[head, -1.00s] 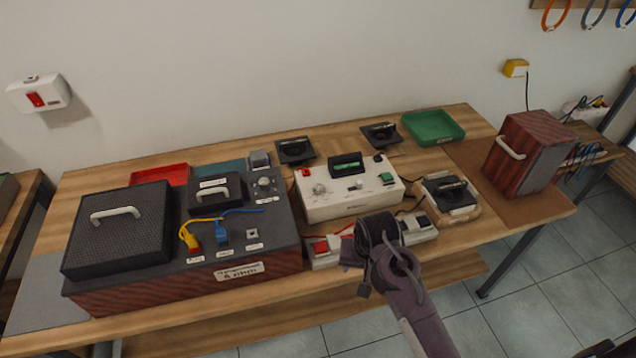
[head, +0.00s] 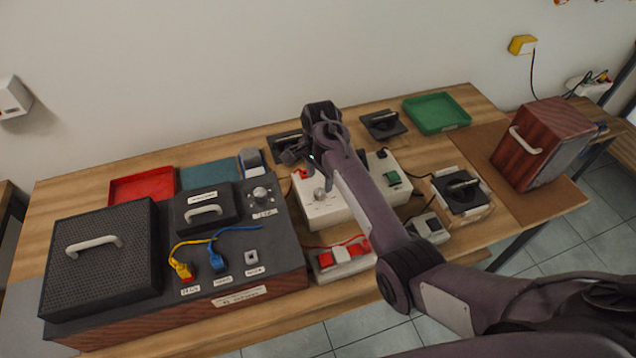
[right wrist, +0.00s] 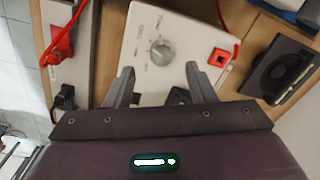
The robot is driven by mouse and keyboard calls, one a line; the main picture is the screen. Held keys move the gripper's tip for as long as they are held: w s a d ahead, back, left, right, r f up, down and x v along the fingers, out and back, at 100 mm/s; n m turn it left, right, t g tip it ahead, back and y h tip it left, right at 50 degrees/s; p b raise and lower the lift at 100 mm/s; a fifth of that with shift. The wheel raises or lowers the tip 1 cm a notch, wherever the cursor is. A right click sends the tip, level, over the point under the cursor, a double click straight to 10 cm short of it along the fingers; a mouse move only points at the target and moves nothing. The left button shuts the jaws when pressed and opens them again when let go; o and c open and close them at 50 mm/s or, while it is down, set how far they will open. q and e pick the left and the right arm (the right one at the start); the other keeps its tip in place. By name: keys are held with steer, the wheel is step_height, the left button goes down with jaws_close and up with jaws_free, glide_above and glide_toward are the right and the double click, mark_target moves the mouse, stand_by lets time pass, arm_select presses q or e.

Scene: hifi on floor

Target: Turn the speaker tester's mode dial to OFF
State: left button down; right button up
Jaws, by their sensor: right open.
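The speaker tester is a white box (head: 318,212), partly hidden behind my right arm in the head view. Its grey mode dial (head: 320,194) shows on the front left of its top. In the right wrist view the dial (right wrist: 160,52) sits on the white panel (right wrist: 150,82), with small printed labels too blurred to read. My right gripper (head: 300,158) is above the back left of the tester. In the right wrist view its open fingers (right wrist: 160,71) are empty, and the dial appears just beyond the gap between their tips. The left gripper is out of view.
A dark speaker unit (right wrist: 281,68) lies close by. A power strip with a red plug (head: 343,256) lies in front.

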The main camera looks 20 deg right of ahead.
mark_target(319, 192)
steer(key=f, duration=0.2)
steer(key=shift+s+f, duration=0.2)
steer(key=shift+f, duration=0.2)
steer(key=shift+w+f, duration=0.2)
steer(key=shift+f, duration=0.55)
steer(key=shift+w+f, duration=0.1)
steer(key=shift+f, duration=0.65)
steer(key=c, duration=0.4)
steer(key=shift+c, duration=1.2)
steer(key=c, duration=0.3)
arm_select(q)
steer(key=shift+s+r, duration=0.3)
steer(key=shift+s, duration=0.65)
arm_select(e)
steer(key=shift+c, duration=0.2)
arm_select(q)
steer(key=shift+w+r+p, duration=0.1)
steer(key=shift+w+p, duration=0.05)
steer(key=shift+p, duration=0.15)
